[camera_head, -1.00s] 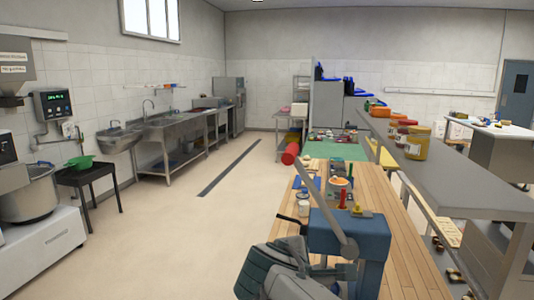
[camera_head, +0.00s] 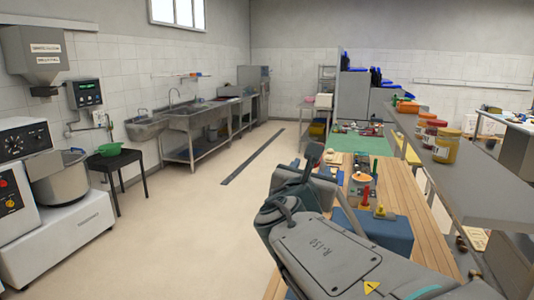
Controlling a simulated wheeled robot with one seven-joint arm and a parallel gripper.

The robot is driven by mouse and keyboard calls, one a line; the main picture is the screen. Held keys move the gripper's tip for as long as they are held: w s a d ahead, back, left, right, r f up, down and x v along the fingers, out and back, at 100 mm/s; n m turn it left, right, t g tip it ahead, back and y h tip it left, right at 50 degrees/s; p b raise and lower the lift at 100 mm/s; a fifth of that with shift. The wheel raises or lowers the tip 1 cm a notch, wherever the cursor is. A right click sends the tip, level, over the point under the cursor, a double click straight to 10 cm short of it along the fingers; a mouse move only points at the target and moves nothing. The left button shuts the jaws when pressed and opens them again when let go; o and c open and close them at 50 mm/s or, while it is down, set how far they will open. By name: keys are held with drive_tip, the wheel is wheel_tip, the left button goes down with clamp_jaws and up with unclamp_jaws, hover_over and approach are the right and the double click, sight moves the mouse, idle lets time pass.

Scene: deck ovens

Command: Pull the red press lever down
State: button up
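The blue press body (camera_head: 388,232) stands on the near end of the wooden bench, partly covered by my arm. The lever and its red end do not show now; my arm covers the area where they would be. My grey arm reaches up from the lower right across the press. My gripper (camera_head: 314,154) appears as a small dark shape at the far end of the arm, above the bench's left edge. Its fingers are too small and too hidden to tell whether they are open, or whether they touch the lever.
The wooden bench (camera_head: 408,200) carries a red peg (camera_head: 366,196), a green peg (camera_head: 375,170) and small parts. A grey shelf (camera_head: 455,172) with jars runs along the right. A mixer (camera_head: 60,185) and a black stool (camera_head: 118,162) stand left. The floor between is clear.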

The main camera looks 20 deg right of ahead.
drive_tip(key=p+x, duration=0.1)
drive_tip(key=x, duration=0.8)
drive_tip(key=shift+w+d+p, duration=0.1)
drive_tip(key=shift+d+p, duration=0.05)
drive_tip(key=shift+p, duration=0.15)
